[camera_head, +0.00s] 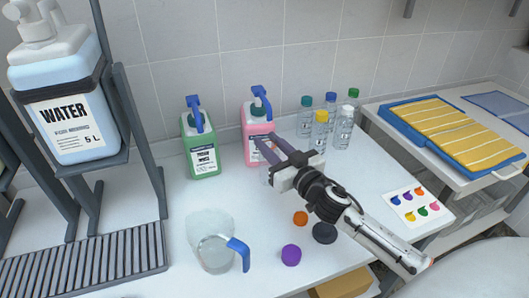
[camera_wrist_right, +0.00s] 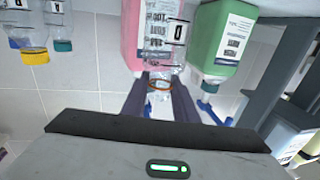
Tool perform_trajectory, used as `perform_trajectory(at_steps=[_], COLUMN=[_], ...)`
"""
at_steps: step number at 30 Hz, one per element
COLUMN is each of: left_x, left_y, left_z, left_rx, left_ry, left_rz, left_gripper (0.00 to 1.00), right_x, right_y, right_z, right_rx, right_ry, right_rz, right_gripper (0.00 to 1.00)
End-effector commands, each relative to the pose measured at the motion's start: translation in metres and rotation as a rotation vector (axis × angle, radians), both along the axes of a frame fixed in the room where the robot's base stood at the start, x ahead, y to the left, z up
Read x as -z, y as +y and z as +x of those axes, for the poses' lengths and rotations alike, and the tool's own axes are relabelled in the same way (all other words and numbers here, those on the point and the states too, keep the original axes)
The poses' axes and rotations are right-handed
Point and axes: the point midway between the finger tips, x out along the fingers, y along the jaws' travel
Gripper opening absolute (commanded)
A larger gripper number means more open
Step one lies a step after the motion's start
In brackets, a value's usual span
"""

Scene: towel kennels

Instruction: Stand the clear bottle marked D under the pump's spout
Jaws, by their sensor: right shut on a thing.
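The right gripper (camera_head: 266,150) is shut on a clear bottle at its neck, in front of the pink jug. The bottle shows faintly below the fingers in the head view (camera_head: 266,174) and in the right wrist view (camera_wrist_right: 164,72). Its label mark looks like a D. The bottle seems uncapped, with an orange ring at its neck. I cannot tell whether its base touches the table. The white pump (camera_head: 40,28) tops the large WATER container (camera_head: 72,128) on a dark stand at left. Its spout is partly cut off by the frame edge. The left gripper is out of view.
Green (camera_head: 203,157) and pink (camera_head: 256,125) pump jugs stand by the wall. Several capped bottles (camera_head: 321,130) stand right of them. A blue-handled clear jug (camera_head: 215,250), orange (camera_head: 300,218), purple (camera_head: 291,254) and dark (camera_head: 325,233) caps are in front. A slatted grate (camera_head: 85,262) lies at left.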

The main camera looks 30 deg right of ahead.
Motion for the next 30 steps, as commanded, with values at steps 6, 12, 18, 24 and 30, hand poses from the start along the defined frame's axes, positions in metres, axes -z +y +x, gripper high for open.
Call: perform_trajectory(at_steps=[6, 12, 18, 24, 30], left_x=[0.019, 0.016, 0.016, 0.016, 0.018], left_y=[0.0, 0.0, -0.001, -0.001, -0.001], left_z=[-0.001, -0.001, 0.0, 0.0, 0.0], left_rx=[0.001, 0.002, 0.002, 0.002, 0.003], left_ry=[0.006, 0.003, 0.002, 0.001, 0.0], left_rz=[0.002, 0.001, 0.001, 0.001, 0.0], left_gripper=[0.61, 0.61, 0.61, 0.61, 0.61], right_x=[0.016, 0.016, 0.016, 0.016, 0.018], right_y=[-0.004, -0.003, -0.003, -0.003, -0.002], right_z=[-0.002, -0.003, -0.002, -0.005, -0.032], right_rx=[0.005, 0.005, 0.005, 0.005, 0.005], right_ry=[-0.001, 0.001, 0.001, 0.001, 0.003], right_rz=[0.0, 0.0, 0.0, 0.001, 0.002], right_gripper=[0.0, 0.4, 0.48, 0.48, 0.48])
